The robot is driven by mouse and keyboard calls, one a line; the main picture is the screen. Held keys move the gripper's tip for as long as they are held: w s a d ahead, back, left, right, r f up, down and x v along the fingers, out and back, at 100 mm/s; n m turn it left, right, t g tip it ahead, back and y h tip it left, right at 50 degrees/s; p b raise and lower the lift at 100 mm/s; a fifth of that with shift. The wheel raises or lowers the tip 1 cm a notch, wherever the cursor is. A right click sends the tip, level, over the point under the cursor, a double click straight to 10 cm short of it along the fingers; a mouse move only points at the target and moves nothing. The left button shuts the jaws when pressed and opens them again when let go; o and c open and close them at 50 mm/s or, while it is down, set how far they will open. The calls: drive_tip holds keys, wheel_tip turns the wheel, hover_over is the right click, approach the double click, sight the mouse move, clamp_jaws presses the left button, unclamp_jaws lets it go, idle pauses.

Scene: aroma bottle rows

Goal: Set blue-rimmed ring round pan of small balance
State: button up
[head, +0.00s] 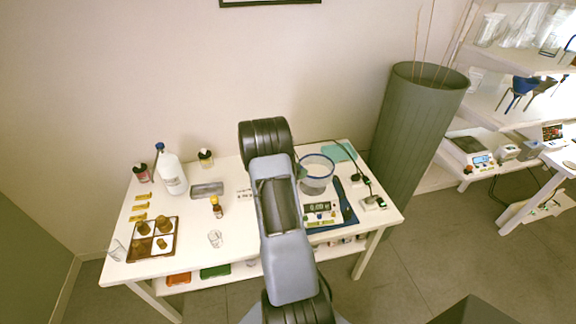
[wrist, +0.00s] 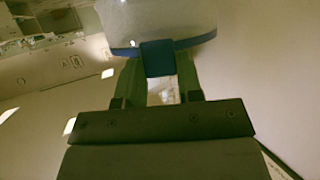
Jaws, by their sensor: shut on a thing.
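The blue-rimmed ring (head: 316,186) is a clear, wide band with a blue edge. In the head view it shows just right of my arm, behind the small balance (head: 322,213) in the picture. In the wrist view my gripper (wrist: 158,72) is shut on a blue tab at the rim of the ring (wrist: 190,42). The ring looks roughly level. In the head view my arm hides most of the gripper. The balance has a lit display at its front; I cannot make out its pan. I cannot tell how high the ring is above the table.
A blue mat (head: 350,217) lies under the balance on the white table (head: 190,236). Plugs and a cable (head: 372,203) lie to its right. A wooden tray (head: 130,250) with brown pieces, a white bottle (head: 172,176) and small bottles stand left. A tall grey bin (head: 415,120) stands behind right.

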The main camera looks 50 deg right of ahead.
drive_tip(key=shift+w+f+b, duration=0.2)
drive_tip(key=shift+f+b, duration=2.65)
drive_tip(key=shift+f, duration=0.5)
drive_tip(key=shift+a+f+b, duration=0.1)
drive_tip(key=shift+f+b, duration=0.35)
drive_tip(key=shift+f, duration=0.2)
drive_tip(key=o, duration=1)
drive_tip(key=shift+w+r, duration=0.1)
drive_tip(key=b+v, duration=0.1)
drive_tip(key=v, duration=1.2)
drive_tip(key=shift+w+a+r, duration=0.1)
drive_tip(key=shift+a+r, duration=0.05)
drive_tip(key=shift+a, duration=0.2)
